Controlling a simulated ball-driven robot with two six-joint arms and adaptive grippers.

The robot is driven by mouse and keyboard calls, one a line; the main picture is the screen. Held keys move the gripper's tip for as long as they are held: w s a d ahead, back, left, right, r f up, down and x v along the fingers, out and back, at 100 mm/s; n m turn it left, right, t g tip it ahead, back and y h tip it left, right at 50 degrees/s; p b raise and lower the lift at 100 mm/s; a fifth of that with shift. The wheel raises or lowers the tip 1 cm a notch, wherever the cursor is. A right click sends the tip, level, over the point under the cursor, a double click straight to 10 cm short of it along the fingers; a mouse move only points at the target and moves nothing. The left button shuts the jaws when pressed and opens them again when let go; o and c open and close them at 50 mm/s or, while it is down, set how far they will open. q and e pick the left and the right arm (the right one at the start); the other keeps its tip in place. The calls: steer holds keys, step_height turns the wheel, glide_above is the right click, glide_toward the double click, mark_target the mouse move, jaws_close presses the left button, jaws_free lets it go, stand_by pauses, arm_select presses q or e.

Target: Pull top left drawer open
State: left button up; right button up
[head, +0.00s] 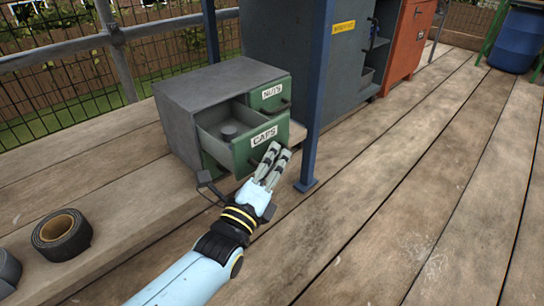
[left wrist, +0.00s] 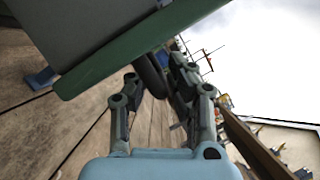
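A small grey cabinet (head: 180,108) with green drawer fronts stands on the wooden bench. Its top left drawer, labelled CAPS (head: 240,148), is pulled well out and shows a grey round item (head: 229,131) inside. The drawer's green front edge also crosses the left wrist view (left wrist: 110,68). My left gripper (head: 271,163) is at the front of this drawer, its fingers close together. My right gripper is not in view.
The NUTS drawer (head: 271,94) beside it is shut. A blue post (head: 316,100) stands close to the right of my left gripper. Tape rolls (head: 62,236) lie on the bench at lower left. The plank floor at right is clear.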

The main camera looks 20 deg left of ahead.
arm_select(q)
steer(key=v, duration=1.2)
steer(key=shift+s, duration=0.1)
